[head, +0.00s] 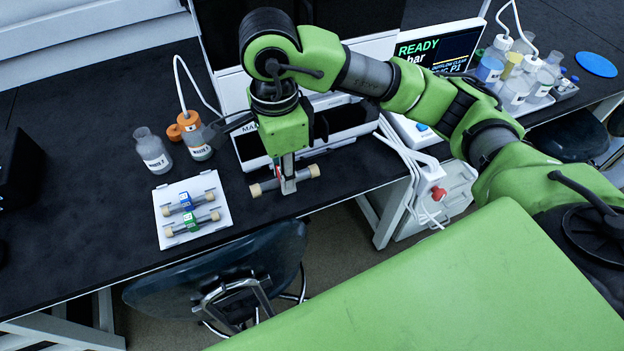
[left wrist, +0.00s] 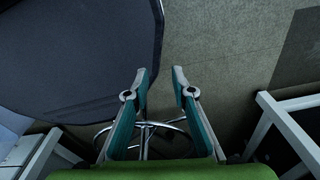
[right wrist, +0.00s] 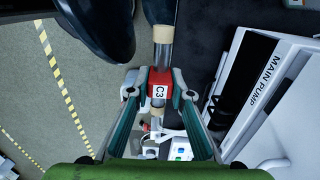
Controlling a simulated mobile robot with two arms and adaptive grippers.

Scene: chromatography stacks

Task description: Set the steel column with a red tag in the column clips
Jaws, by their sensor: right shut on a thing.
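The steel column (head: 302,175) with beige end caps lies level in my right gripper (head: 287,186), just above the front edge of the black bench. In the right wrist view the column (right wrist: 163,52) shows its red tag (right wrist: 158,88), marked C3, between the two fingers of the right gripper (right wrist: 160,86), which are shut on it. My left gripper (left wrist: 159,74) is open and empty, over the floor and a dark stool seat. It does not show in the head view. I cannot make out the column clips; my right arm covers part of the instrument stack.
A white tray (head: 217,226) on the bench holds two more columns, one blue-tagged (head: 186,203) and one green-tagged (head: 191,221). Bottles (head: 153,152) stand behind it. The main pump unit (right wrist: 262,85) is right of the held column in the right wrist view. A stool (head: 215,275) stands before the bench.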

